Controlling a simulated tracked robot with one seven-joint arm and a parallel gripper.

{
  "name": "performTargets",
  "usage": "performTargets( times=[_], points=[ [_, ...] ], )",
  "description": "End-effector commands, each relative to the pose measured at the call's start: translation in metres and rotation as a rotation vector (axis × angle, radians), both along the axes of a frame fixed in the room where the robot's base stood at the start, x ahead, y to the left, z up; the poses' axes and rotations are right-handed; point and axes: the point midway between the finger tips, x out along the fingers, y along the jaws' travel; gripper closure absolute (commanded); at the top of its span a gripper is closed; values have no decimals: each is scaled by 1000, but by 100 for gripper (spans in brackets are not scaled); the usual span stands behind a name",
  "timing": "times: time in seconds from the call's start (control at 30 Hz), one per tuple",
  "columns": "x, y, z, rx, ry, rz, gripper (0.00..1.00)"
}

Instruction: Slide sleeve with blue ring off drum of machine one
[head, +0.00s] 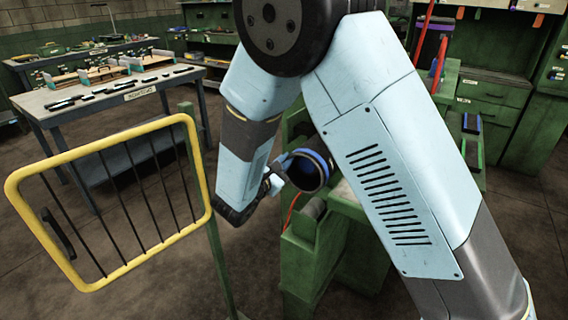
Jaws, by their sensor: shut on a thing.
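The sleeve with the blue ring (325,165) is a short dark tube, its open end turned toward me, above a green machine (310,262) in the middle of the head view. My gripper (284,174) is at the left side of the sleeve, shut on it. The fingertips are small and partly hidden. My forearm covers the right side of the machine. I cannot see the drum behind the sleeve, so I cannot tell whether the sleeve is still around it. A grey cylinder (315,207) shows just below the sleeve.
A yellow-framed barred gate (110,268) on a green post (216,255) stands at left, close to my arm. A workbench (45,97) with black tools and wooden trays is behind it. Another machine with a purple-ringed dark sleeve (430,45) and red bars is at upper right.

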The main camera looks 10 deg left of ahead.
Motion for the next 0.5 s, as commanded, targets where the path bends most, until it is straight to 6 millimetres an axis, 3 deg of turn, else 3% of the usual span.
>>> performTargets(
  times=[0.5],
  points=[
    [-12, 6, 0, 1, 1, 2, 100]
  ],
)
